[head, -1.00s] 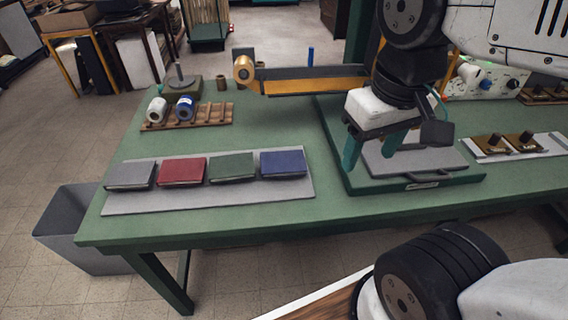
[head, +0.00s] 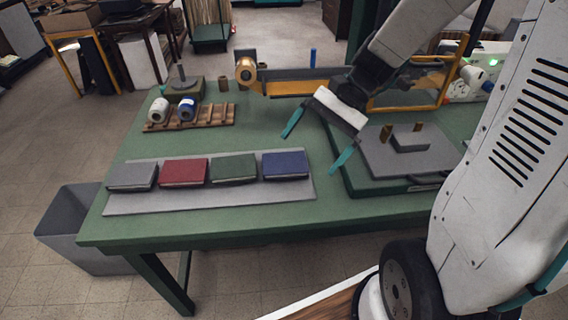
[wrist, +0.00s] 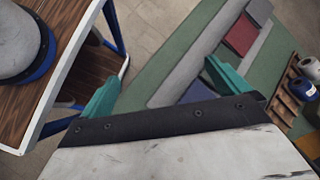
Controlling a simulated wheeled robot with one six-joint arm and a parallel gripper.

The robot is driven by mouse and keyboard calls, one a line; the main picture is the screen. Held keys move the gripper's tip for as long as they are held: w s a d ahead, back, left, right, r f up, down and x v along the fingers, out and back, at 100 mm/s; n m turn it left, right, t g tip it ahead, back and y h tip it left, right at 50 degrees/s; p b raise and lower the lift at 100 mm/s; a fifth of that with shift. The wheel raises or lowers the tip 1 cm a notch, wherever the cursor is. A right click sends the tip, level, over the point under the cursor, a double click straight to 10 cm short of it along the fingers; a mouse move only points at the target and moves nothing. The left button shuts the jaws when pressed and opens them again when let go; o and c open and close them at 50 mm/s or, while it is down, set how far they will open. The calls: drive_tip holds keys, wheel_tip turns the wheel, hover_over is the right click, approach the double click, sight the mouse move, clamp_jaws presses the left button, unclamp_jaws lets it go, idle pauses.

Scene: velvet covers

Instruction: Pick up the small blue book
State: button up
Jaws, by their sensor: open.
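The small blue book (head: 285,165) lies flat at the right end of a row of four-coloured covers on a grey board (head: 208,200) on the green table. A green book (head: 233,168), a red book (head: 184,172) and a grey book (head: 131,177) lie to its left. My gripper (head: 316,147) is open and empty, above the table, behind and to the right of the blue book, its teal fingers spread wide. In the wrist view the open fingers (wrist: 160,88) also show.
A press-like device (head: 405,160) stands right of the books. A wooden rack (head: 190,118) with thread spools and a tape-like roll on a bar (head: 246,70) stand behind. A grey bin (head: 80,225) is left of the table. The table front is clear.

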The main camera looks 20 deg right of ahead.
drive_tip(key=w+d+f+m+t+y, duration=0.2)
drive_tip(key=w+d+f+m+y, duration=0.15)
drive_tip(key=w+f+m, duration=0.3)
drive_tip(key=m+t, duration=0.3)
drive_tip(key=m, duration=0.2)
approach(286, 162)
drive_tip(key=shift+s+a+f+n+y, duration=0.2)
drive_tip(key=shift+a+f+n+y, duration=0.05)
drive_tip(key=shift+a+f+y, duration=0.25)
drive_tip(key=shift+w+f, duration=0.15)
drive_tip(key=shift+f, duration=0.1)
drive_tip(key=x, duration=0.7)
drive_tip(key=shift+w+a, duration=0.1)
drive_tip(key=shift+w, duration=0.2)
drive_tip(key=c, duration=1)
